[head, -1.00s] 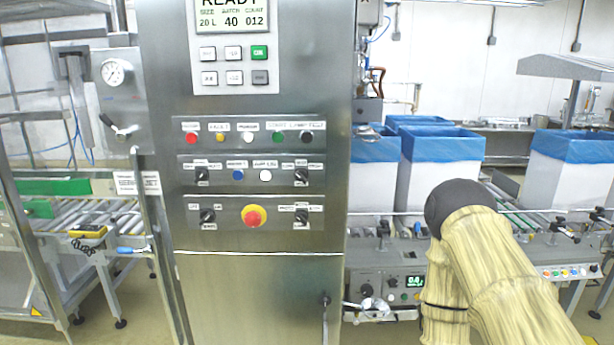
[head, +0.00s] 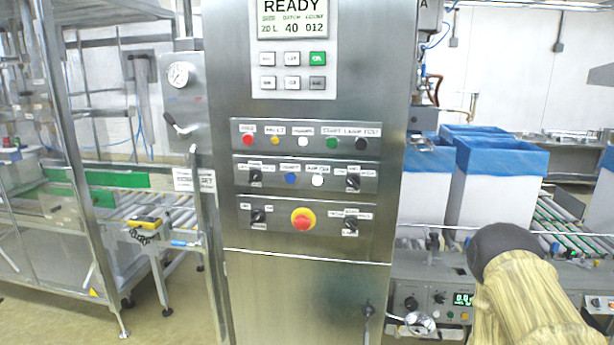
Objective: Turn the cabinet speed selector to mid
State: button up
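The steel cabinet (head: 300,275) stands upright in the middle of the head view. Its panel has several black rotary selectors: one at the middle row left (head: 255,177), one at the middle row right (head: 352,181), one at the lower row left (head: 258,216) and one at the lower row right (head: 350,223). Their labels are too small to read surely, so I cannot tell which is the speed selector or where it points. My arm, in a tan sleeve with a dark rounded joint, shows at the lower right. My gripper is not in view.
A red emergency button on yellow (head: 303,219) sits between the lower selectors. A handle (head: 367,312) sticks out low on the cabinet. Blue-lined white boxes (head: 497,190) stand on the conveyor at right. A metal frame (head: 75,170) and roller conveyor (head: 180,215) are at left.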

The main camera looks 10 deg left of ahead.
aim_at(352, 182)
jog(key=k, duration=0.45)
jog(key=u, duration=0.95)
jog(key=i, duration=0.1)
jog(key=u, duration=0.1)
